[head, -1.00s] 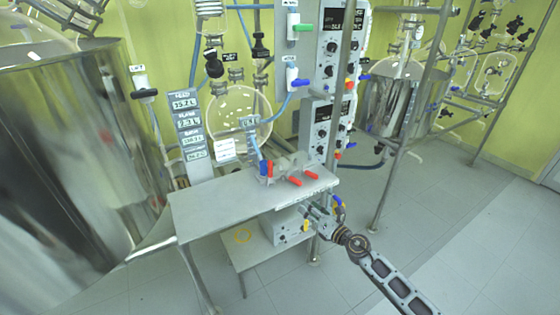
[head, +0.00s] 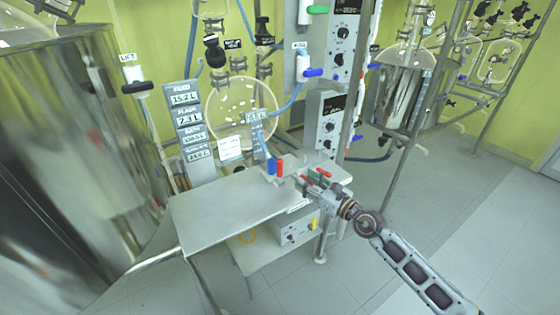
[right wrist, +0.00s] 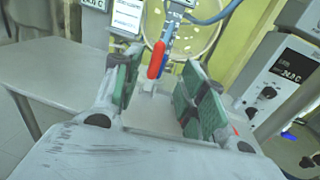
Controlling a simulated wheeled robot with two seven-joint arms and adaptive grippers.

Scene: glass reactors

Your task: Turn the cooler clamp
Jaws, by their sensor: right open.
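A small valve with a blue handle (head: 271,166) and a red handle (head: 280,168) stands at the back of the metal table. In the right wrist view the red handle (right wrist: 156,59) hangs between and beyond my fingers, with the blue part beside it. I cannot tell which fitting is the cooler clamp; no such label is readable. My right gripper (head: 308,180) is open over the table's right part, its green-padded fingers apart and empty. It also shows large in the right wrist view (right wrist: 160,85). It partly hides red handles at the table's right. My left gripper is out of view.
The metal table (head: 215,213) has a bare left half. A display post (head: 190,125) and a round glass flask (head: 240,105) stand behind it. Control boxes (head: 328,120) on a steel frame rise at the back right. A large steel vessel (head: 80,150) fills the left.

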